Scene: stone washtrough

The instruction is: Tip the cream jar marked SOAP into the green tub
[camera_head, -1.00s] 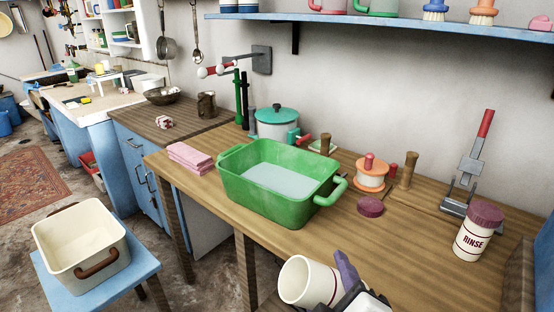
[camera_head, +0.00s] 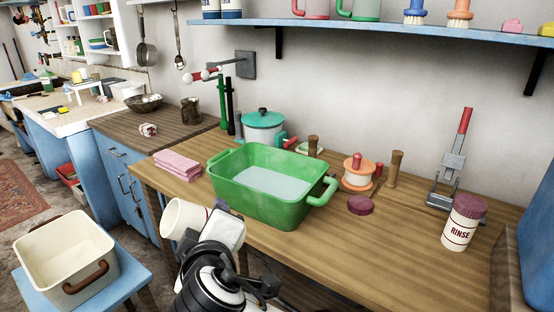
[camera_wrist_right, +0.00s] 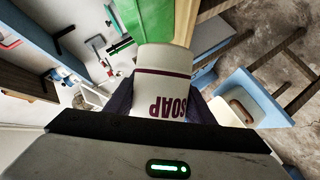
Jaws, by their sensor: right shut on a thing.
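The cream jar (camera_head: 183,220) is tilted on its side, its open end toward the left, in front of the table edge near the green tub's left front corner. It is apart from the tub. My right gripper (camera_head: 216,218) is shut on it. In the right wrist view, the jar (camera_wrist_right: 165,85) shows the upside-down word SOAP between the dark fingers. The green tub (camera_head: 245,197) stands on the table with pale bluish liquid inside. I cannot see the jar's contents. My left gripper is not in view.
A cream basin (camera_head: 65,255) stands on a blue stool at lower left. Pink folded cloths (camera_head: 178,164) lie left of the tub. A maroon lid (camera_head: 360,204), a spool (camera_head: 358,172) and a RINSE jar (camera_head: 464,222) stand to its right. The table's front right is clear.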

